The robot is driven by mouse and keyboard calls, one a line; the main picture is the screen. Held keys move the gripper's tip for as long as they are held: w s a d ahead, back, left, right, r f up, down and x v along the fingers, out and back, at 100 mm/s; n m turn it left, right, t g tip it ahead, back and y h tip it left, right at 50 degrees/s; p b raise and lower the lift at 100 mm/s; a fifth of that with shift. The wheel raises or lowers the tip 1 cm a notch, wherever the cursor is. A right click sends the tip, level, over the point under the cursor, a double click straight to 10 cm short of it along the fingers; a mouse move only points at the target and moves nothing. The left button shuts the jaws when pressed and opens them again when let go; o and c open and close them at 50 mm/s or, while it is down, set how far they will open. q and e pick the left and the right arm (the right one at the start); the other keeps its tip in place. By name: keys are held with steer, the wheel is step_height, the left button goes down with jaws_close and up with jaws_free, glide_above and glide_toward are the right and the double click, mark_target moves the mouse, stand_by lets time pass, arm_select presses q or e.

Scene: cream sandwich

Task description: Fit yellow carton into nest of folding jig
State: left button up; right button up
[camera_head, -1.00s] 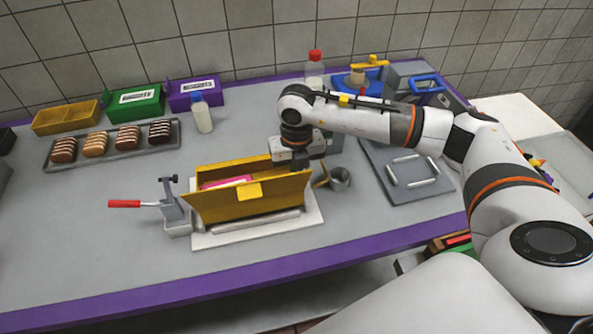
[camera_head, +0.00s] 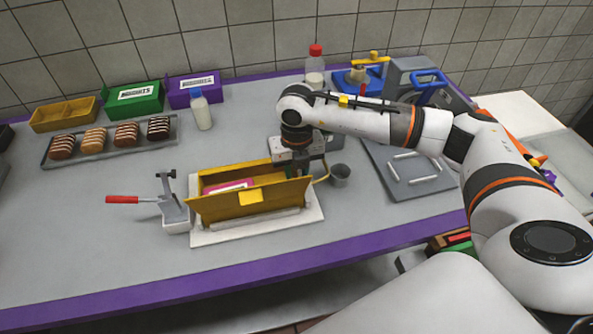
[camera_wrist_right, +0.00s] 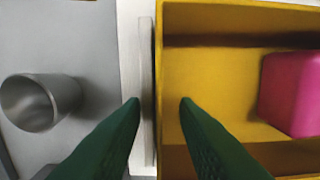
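The yellow carton (camera_head: 228,207) stands open on the pale base of the folding jig (camera_head: 312,218), with its front panel leaning outward. A pink block (camera_head: 232,185) lies inside it and also shows in the wrist view (camera_wrist_right: 292,95). My right gripper (camera_head: 298,168) is at the carton's right end. In the wrist view its green fingers (camera_wrist_right: 158,104) are apart, one on each side of the carton's end wall, with gaps. A pale jig wall (camera_wrist_right: 147,90) runs just outside that end wall. How deep the carton sits is hidden. My left gripper is not in view.
A red-handled clamp (camera_head: 172,210) stands at the jig's left. A metal cup (camera_head: 340,175) is close to the right of my gripper. A tray of bars (camera_head: 110,146), a bottle (camera_head: 201,112) and coloured boxes stand behind. The table front left is clear.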

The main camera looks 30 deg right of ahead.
step_height(320, 180, up, 12)
steer(key=b, duration=0.2)
stand_by(0.4)
stand_by(0.5)
